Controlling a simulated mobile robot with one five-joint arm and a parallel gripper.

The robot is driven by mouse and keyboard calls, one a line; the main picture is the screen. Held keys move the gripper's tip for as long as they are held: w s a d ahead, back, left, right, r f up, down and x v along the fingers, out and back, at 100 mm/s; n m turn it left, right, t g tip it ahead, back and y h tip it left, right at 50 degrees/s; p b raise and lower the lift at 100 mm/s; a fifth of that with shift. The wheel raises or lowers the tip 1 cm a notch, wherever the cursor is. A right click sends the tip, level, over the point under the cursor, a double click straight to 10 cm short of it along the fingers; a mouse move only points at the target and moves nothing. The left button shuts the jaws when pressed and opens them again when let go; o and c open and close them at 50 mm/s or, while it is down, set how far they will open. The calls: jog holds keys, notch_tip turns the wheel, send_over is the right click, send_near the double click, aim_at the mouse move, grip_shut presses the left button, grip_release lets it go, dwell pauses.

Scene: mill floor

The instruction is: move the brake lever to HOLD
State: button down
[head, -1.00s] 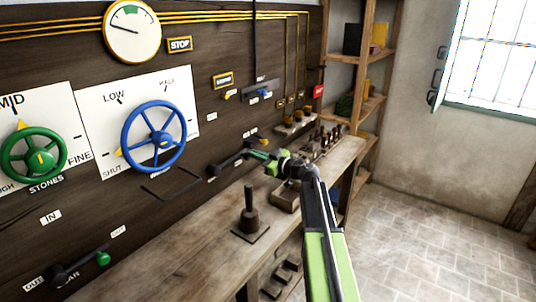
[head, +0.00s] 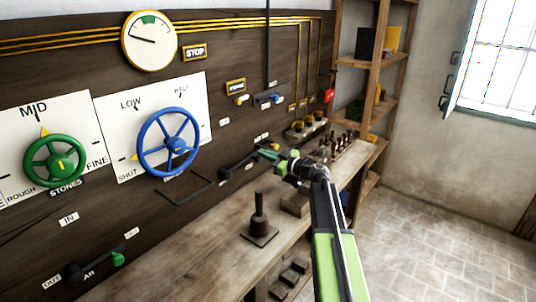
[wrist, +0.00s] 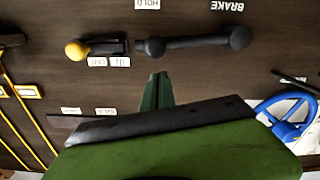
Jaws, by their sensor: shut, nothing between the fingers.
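The black brake lever shows in the wrist view (wrist: 195,42), which is upside down. It lies nearly level, with its round boss beside the BRAKE plate (wrist: 228,5) and its thick end near the HOLD plate (wrist: 147,4). In the head view, the lever (head: 238,163) runs right from its boss, its far end partly hidden by my gripper. My gripper (wrist: 160,90) is shut and empty, its green fingertips close to the lever's thick end but apart from it in the wrist picture. In the head view, my gripper (head: 270,152) overlaps that end.
A yellow knob (wrist: 77,50) sits just beyond the lever's end, by IN and OUT plates. A blue handwheel (head: 167,142) and a green one (head: 54,160) are further left. A bench (head: 190,257) runs below, carrying a dark upright post (head: 259,219). Shelves stand at the right.

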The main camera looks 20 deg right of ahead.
jog(key=b+v, duration=0.1)
jog(key=v, duration=0.9)
jog(key=shift+s+d, duration=0.15)
jog(key=shift+d, duration=0.25)
jog(key=shift+r, duration=0.1)
